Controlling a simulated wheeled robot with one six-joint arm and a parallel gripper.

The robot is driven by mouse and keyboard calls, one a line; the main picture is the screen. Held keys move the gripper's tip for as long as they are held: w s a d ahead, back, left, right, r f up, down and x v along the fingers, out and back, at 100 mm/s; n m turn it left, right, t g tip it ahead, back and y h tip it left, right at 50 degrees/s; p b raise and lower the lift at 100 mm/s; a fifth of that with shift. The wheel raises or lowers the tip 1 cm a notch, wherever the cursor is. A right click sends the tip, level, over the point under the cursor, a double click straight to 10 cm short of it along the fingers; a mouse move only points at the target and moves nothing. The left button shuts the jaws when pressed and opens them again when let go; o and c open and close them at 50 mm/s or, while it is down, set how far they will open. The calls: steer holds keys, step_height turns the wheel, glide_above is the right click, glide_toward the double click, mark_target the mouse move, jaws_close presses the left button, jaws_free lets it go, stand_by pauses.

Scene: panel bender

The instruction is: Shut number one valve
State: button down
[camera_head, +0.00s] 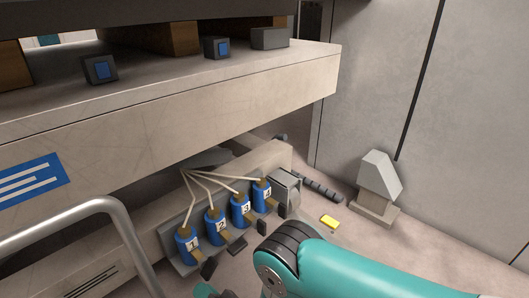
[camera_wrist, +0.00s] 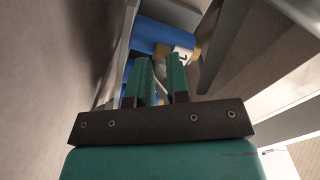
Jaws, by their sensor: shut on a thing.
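The number one blue cylinder (camera_head: 188,246) is the leftmost of a row low under the machine's bed, with a white label and brass fitting. Its black valve handle (camera_head: 208,269) sticks out at its lower right. My gripper (camera_head: 207,291) is just below this handle at the bottom edge, mostly cut off. In the wrist view my gripper's green fingers (camera_wrist: 162,80) are closed with a narrow gap, pointing at a blue cylinder (camera_wrist: 152,34) with a label. They are shut on what appears to be the number one handle; the grasped part is largely hidden between them.
Cylinders two (camera_head: 216,228), three (camera_head: 241,210) and four (camera_head: 262,196) stand close to the right, each with a black handle. A grey tubular rail (camera_head: 70,222) is at left. The bed (camera_head: 180,110) overhangs the row. A yellow block (camera_head: 329,221) lies on the floor.

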steer(key=shift+w+a+r+t, duration=0.15)
steer(key=shift+w+r, duration=0.2)
steer(key=shift+r, duration=0.2)
steer(key=shift+w+a+r+t, duration=0.15)
steer(key=shift+w+r, duration=0.2)
steer(key=shift+r, duration=0.15)
steer(key=shift+s+a+f+b, duration=0.1)
steer(key=shift+f+b, duration=0.1)
steer(key=shift+b, duration=0.55)
steer(key=shift+s+a+b, duration=0.2)
steer(key=shift+b, duration=0.3)
steer(key=p+v, duration=0.6)
steer(key=p, duration=0.6)
steer(key=shift+s+f, duration=0.15)
steer(key=shift+s, duration=0.05)
